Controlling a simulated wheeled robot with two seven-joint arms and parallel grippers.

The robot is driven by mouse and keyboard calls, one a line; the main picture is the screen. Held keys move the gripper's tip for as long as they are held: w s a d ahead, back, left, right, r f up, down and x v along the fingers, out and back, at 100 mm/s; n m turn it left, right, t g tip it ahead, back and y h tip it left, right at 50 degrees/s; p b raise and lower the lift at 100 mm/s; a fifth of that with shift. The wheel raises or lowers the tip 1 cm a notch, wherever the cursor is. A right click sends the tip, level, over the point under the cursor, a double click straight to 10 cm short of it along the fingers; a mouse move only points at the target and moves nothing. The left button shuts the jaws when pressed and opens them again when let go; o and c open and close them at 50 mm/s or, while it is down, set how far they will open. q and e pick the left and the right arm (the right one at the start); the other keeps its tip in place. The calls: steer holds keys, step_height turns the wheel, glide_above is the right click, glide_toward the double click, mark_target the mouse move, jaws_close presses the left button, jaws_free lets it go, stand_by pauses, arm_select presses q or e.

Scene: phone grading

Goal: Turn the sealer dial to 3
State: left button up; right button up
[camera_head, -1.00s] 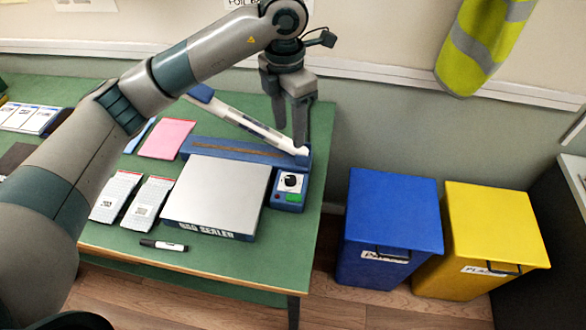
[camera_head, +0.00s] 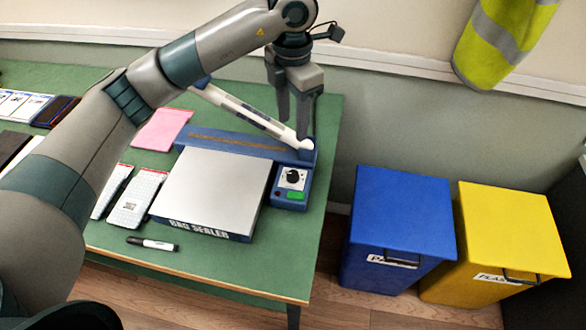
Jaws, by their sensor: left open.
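The bag sealer (camera_head: 208,190) sits on the green table, a flat silver plate with a blue base. Its raised white sealing arm (camera_head: 240,112) slants down to a hinge at the right. The black dial (camera_head: 292,177) is on a white panel at the sealer's right side, above a green switch (camera_head: 296,196). The dial's numbers are too small to read. My left gripper (camera_head: 293,138) points down, open and empty, above and behind the dial, by the hinge end of the sealing arm. It appears apart from the dial. My right gripper is not in view.
A black marker (camera_head: 153,244) lies at the table's front edge. White pouches (camera_head: 138,198) and a pink sheet (camera_head: 162,130) lie left of the sealer. A blue bin (camera_head: 400,225) and a yellow bin (camera_head: 510,240) stand on the floor to the right.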

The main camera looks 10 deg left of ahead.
mark_target(293, 174)
arm_select(q)
step_height(293, 174, down, 16)
steer(key=p, duration=0.6)
steer(key=shift+f, duration=0.1)
steer(key=shift+w+f, duration=0.1)
steer(key=shift+f, duration=0.55)
